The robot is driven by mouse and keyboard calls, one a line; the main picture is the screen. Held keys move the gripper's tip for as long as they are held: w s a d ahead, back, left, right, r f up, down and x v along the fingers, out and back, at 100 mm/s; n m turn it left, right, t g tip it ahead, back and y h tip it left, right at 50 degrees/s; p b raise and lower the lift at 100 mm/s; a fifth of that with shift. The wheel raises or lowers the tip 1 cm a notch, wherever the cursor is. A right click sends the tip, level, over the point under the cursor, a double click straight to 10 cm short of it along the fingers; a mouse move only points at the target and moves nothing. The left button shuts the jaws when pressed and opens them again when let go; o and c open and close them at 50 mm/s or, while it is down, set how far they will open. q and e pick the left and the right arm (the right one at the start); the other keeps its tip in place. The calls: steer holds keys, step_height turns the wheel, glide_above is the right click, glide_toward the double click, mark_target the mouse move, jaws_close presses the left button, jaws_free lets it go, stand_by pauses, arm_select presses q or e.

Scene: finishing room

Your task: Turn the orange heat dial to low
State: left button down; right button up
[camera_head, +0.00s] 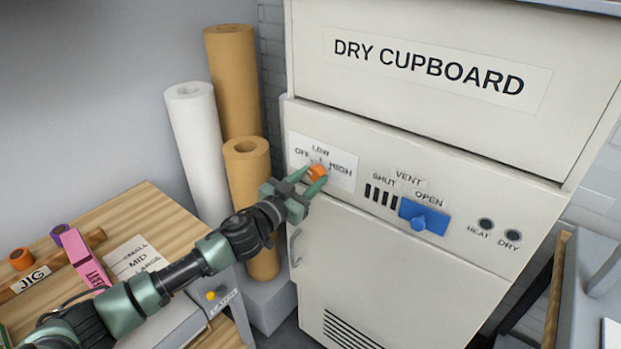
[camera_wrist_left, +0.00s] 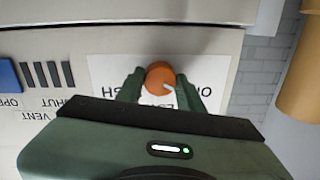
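The orange heat dial (camera_head: 317,171) sits on a white label on the dry cupboard's front, with OFF, LOW and HIGH printed around it. My left gripper (camera_head: 308,180) is at the dial, one finger on each side. In the left wrist view, which shows the label upside down, the fingers (camera_wrist_left: 160,88) appear to touch both sides of the dial (camera_wrist_left: 158,76). The dial's pale pointer mark (camera_wrist_left: 169,87) points between OFF and LOW. The fingers partly cover the lettering. My right gripper is not in view.
A blue vent slider (camera_head: 424,217) and two dark indicators, HEAT (camera_head: 486,224) and DRY (camera_head: 513,236), sit right of the dial. Paper rolls (camera_head: 240,85) stand left of the cupboard. A wooden bench (camera_head: 140,215) with a pink item (camera_head: 85,256) lies below my left arm.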

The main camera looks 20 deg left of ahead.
arm_select(q)
steer(key=shift+m, duration=0.8)
steer(key=m, duration=1)
steer(key=shift+m, duration=0.3)
steer(key=c, duration=0.9)
jaws_free()
